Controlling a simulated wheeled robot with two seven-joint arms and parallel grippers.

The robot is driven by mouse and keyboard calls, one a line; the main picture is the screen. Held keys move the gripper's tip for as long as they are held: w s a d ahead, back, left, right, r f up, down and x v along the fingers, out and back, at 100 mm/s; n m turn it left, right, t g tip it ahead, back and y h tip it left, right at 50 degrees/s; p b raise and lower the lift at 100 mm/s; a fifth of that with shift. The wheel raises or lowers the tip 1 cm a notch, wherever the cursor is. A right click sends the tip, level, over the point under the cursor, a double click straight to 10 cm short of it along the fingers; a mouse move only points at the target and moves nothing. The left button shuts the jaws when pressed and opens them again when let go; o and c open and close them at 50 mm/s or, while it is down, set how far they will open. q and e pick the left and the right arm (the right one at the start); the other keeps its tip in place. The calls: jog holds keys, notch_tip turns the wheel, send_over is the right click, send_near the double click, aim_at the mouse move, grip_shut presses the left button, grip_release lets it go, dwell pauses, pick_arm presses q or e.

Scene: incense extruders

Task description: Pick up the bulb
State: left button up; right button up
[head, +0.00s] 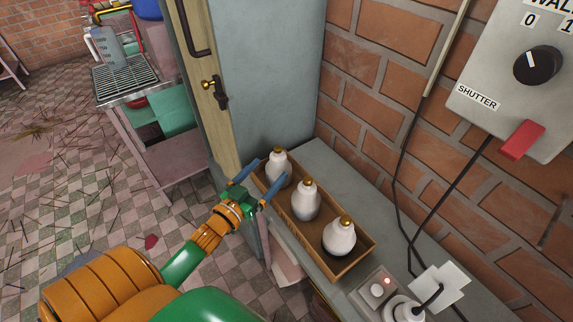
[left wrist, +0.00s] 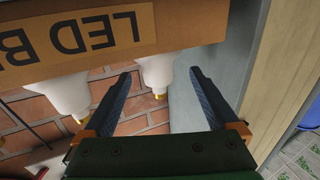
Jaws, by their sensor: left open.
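Three white bulbs with gold tips pointing up stand in a row in an open brown box: the far bulb (head: 278,168), the middle bulb (head: 306,203) and the near bulb (head: 340,238). The box (head: 357,266) shows "LED B" lettering on its side (left wrist: 190,22) in the left wrist view. My left gripper (head: 272,169) is open beside the far end of the box, its blue fingers pointing toward the far bulb. In the left wrist view that bulb (left wrist: 156,74) appears between the fingertips, with no clear contact; the box hides part of it. My right gripper is not in view.
The box stands on a grey ledge (head: 322,158) against a brick wall (head: 370,100). A grey cabinet (head: 262,75) rises behind its far end. A switch panel (head: 530,75), cables and a button box (head: 377,291) lie to the right. Tiled floor is at left.

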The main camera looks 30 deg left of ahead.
aim_at(273, 168)
pick_arm(q)
jog(key=w, duration=0.4)
jog(key=shift+w+d, duration=0.25)
jog(key=shift+w, duration=0.1)
jog(key=shift+w+f, duration=0.15)
jog(key=shift+w, duration=0.25)
jog(key=shift+s, duration=0.2)
jog(key=c, duration=1.2)
